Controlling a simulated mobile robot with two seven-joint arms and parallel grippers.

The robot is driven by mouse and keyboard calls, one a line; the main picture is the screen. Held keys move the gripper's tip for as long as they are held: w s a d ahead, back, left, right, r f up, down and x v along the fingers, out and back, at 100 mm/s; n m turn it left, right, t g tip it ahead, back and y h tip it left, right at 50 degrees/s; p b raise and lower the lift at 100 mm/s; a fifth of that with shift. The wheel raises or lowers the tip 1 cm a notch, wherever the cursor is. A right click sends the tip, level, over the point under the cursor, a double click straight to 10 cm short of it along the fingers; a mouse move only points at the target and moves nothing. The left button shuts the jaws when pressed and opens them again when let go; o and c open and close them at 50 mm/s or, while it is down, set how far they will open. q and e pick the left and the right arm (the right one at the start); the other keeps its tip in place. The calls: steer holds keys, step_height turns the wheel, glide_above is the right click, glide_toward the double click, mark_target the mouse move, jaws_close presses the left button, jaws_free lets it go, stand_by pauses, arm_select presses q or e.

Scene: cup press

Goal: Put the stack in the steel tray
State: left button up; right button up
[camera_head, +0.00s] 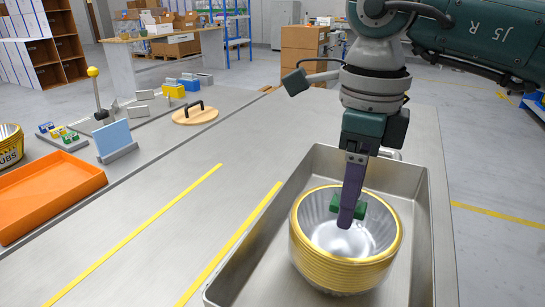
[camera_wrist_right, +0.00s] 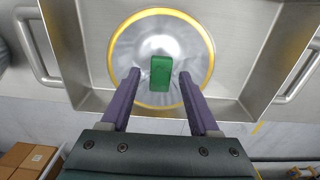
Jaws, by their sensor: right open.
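The stack (camera_head: 345,268), silvery cups nested with several yellow rims, stands upright in the steel tray (camera_head: 432,235). In the right wrist view, the stack (camera_wrist_right: 127,60) shows from above as a yellow ring around a shiny hollow, with the steel tray (camera_wrist_right: 82,45) around it. A green block (camera_wrist_right: 161,73) shows at the hollow, between my fingers; I cannot tell what it rests on or joins. My right gripper (camera_head: 347,218) points down over the stack's mouth; its two purple fingers (camera_wrist_right: 159,76) are apart, with gaps beside the block. My left gripper is not in view.
An orange tray (camera_head: 45,195) and a yellow-banded container (camera_head: 10,147) stand at the left. A round wooden lid (camera_head: 195,117), a blue plate (camera_head: 114,138) and a yellow-knobbed lever (camera_head: 95,85) are farther back. The table between the yellow lines (camera_head: 145,230) is clear.

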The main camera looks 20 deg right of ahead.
step_height(320, 180, up, 12)
stand_by(0.3)
steer(key=shift+d+f, duration=0.1)
